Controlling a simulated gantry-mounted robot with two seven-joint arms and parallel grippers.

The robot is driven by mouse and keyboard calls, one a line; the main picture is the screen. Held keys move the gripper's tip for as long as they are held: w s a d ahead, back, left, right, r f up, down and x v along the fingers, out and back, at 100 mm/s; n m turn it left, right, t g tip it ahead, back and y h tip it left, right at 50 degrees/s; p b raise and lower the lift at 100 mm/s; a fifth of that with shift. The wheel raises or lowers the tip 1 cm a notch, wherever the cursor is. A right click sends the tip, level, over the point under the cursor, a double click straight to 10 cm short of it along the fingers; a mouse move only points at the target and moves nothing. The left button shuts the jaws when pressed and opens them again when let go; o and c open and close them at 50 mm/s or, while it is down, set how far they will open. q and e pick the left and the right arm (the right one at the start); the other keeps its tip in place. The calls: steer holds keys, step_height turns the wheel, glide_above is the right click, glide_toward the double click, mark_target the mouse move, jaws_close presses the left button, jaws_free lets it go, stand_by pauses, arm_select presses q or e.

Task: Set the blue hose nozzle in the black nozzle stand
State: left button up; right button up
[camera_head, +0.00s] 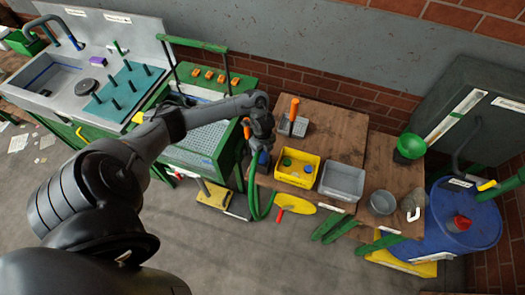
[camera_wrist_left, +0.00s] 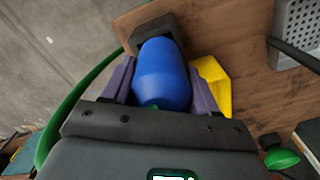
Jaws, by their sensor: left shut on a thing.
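The blue hose nozzle (camera_wrist_left: 162,75) sits between the purple fingers of my left gripper (camera_wrist_left: 160,85), which is shut on it. The black nozzle stand (camera_wrist_left: 155,34) is at the nozzle's far end in the left wrist view, on the wooden table. The nozzle's end overlaps the stand there; I cannot tell how deep it sits. In the head view my left gripper (camera_head: 262,147) points down at the table's left edge, with the blue nozzle (camera_head: 263,158) just showing below it. The stand is mostly hidden in that view. My right gripper is not in view.
A green hose (camera_head: 262,205) hangs off the table's edge below the gripper. A yellow bin (camera_head: 296,182) stands close to the right, with a grey bin (camera_head: 342,194) beyond. A perforated holder (camera_head: 299,128) with an orange-handled tool stands behind.

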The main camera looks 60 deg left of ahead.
arm_select(q)
steer(key=shift+f+b, duration=0.3)
steer(key=shift+f, duration=0.15)
stand_by(0.3)
steer(key=o, duration=1)
steer(key=shift+c, duration=0.2)
step_height(320, 180, up, 11)
steer(key=p, duration=0.2)
steer(key=shift+f+p, duration=0.1)
steer(key=shift+p, duration=0.25)
steer(key=shift+d, duration=0.1)
